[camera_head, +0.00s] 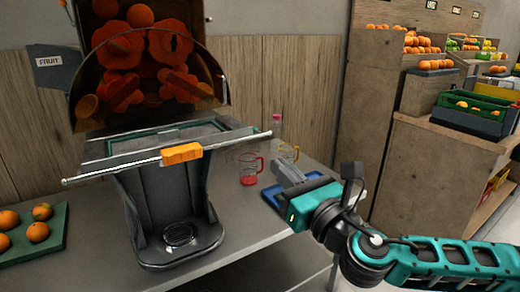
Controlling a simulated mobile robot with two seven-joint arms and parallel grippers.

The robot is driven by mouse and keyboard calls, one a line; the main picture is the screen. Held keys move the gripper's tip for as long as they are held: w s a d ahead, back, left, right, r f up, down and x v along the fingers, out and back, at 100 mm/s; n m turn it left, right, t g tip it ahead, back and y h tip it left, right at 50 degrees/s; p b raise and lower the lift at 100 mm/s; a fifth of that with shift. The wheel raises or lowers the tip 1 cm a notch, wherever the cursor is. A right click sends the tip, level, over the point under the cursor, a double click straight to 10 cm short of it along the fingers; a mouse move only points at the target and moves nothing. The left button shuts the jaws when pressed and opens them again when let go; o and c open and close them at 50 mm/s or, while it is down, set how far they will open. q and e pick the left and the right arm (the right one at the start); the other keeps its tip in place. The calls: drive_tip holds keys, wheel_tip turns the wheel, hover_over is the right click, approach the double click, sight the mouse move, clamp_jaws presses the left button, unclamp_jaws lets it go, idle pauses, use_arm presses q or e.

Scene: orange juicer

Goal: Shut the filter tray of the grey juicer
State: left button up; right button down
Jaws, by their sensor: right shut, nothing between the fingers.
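The grey juicer (165,215) stands on the counter at the left, with orange halves behind its tinted cover. Its filter tray (205,131) juts out toward me below the cover, so it is open. A long bar with an orange grip (181,153) runs across the tray's front. My right gripper (284,168) is shut and empty, to the right of the bar's right end and apart from it. My left gripper is out of view.
A jug with red juice (249,171) and a bottle (277,128) stand behind my right gripper. A blue tray (270,197) lies beneath it. Oranges sit on a green board (58,232) at the left. Wooden shelves (375,100) with fruit stand at the right.

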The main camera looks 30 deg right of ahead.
sight(252, 138)
drive_tip(key=w, duration=0.2)
drive_tip(key=w+r, duration=0.1)
drive_tip(key=w, duration=0.1)
drive_tip(key=w+p, duration=0.1)
drive_tip(key=w, duration=0.1)
drive_tip(key=shift+w+a+r, duration=0.15)
drive_tip(key=shift+w+r, duration=0.1)
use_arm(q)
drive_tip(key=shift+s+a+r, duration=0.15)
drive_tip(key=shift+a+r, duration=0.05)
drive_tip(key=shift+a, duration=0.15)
use_arm(e)
drive_tip(key=shift+w, duration=0.75)
drive_tip(key=shift+w+r, duration=0.1)
